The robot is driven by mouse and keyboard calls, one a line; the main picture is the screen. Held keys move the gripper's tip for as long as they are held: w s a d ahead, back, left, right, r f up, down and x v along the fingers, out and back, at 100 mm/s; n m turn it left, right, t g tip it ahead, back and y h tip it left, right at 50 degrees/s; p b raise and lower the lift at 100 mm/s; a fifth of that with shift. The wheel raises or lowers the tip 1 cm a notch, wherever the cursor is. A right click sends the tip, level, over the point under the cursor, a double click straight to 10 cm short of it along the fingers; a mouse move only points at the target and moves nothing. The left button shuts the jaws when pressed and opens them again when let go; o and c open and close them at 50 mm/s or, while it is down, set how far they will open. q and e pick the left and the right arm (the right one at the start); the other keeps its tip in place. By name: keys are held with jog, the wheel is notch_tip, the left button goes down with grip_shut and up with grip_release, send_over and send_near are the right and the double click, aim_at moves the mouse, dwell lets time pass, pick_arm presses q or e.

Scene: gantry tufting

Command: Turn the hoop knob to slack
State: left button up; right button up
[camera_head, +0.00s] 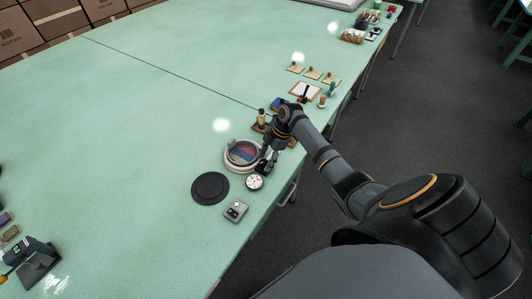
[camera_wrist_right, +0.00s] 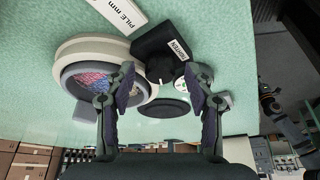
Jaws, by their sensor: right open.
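The round hoop (camera_head: 243,155) has a pale rim and red and blue fabric inside; it also shows in the right wrist view (camera_wrist_right: 75,52). A black block (camera_wrist_right: 150,42) with a white label reading TIGHTEN sits against the hoop's edge. A dark knob (camera_wrist_right: 160,68) with a white mark is on this block. My right gripper (camera_wrist_right: 162,85) is open, its two fingers apart on either side of the knob, with nothing visibly held. In the head view my right gripper (camera_head: 267,152) is at the hoop's right edge and partly hides the block. My left gripper is not in view.
A black disc (camera_head: 210,188), a white dial (camera_head: 254,183) and a grey two-button box (camera_head: 236,211) lie close to the hoop. A white PILE mm label (camera_wrist_right: 112,14) is beside it.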

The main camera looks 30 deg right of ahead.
jog(key=v, duration=1.2)
